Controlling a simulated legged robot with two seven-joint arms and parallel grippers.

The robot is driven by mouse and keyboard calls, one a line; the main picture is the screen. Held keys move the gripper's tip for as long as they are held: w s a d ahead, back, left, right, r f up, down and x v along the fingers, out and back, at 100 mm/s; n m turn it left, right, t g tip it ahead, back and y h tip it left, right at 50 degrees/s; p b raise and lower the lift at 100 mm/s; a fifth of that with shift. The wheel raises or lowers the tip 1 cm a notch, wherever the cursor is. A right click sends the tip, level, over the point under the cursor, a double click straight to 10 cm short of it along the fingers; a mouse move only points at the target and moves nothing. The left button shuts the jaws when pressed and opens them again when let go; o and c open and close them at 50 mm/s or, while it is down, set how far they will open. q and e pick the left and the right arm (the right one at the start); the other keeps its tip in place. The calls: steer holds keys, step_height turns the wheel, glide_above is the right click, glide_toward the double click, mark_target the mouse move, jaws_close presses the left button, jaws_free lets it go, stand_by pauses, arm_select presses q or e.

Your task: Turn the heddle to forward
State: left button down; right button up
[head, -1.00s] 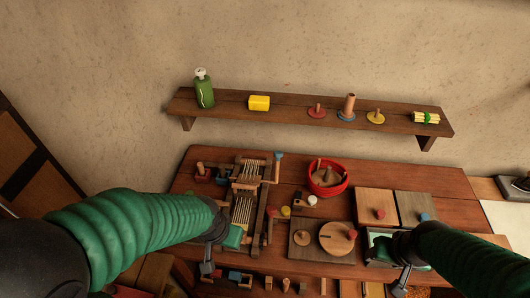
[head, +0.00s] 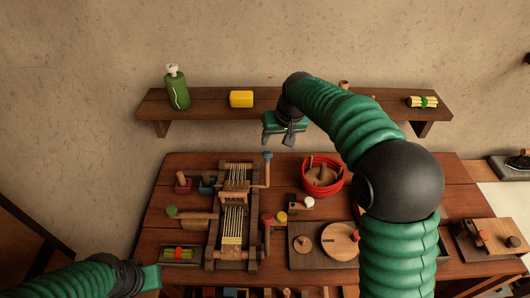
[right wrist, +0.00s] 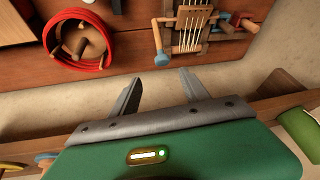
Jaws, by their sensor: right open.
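The wooden loom (head: 222,258) with pale warp threads stands on the left of the table. Its heddle (head: 235,198) is a wooden bar piece across the threads. An upright lever with a blue knob (head: 267,156) rises at the loom's far right corner. In the right wrist view the loom's threads (right wrist: 190,38) and the blue knob (right wrist: 161,59) show at the top. My right gripper (head: 282,143) is open and empty, near the shelf front, apart from the knob; its spread fingers show in the wrist view (right wrist: 160,80). My left gripper (head: 152,279) is low at the left; its fingers are unclear.
A shelf (head: 205,110) on the wall holds a green bottle (head: 177,88), a yellow block (head: 241,98) and a bundle of sticks (head: 422,102). A round wooden disc (head: 340,241) lies on a board. My right arm hides the table's right part.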

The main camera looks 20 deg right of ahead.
mark_target(268, 153)
steer(key=x, duration=0.7)
steer(key=a+x, duration=0.1)
steer(key=x, duration=0.2)
steer(key=shift+w, duration=0.15)
steer(key=shift+w+f, duration=0.15)
steer(key=shift+f, duration=0.25)
steer(key=shift+w+d+f, duration=0.1)
steer(key=shift+d+f, duration=0.15)
steer(key=shift+d, duration=0.1)
steer(key=shift+a, duration=0.15)
jaws_close()
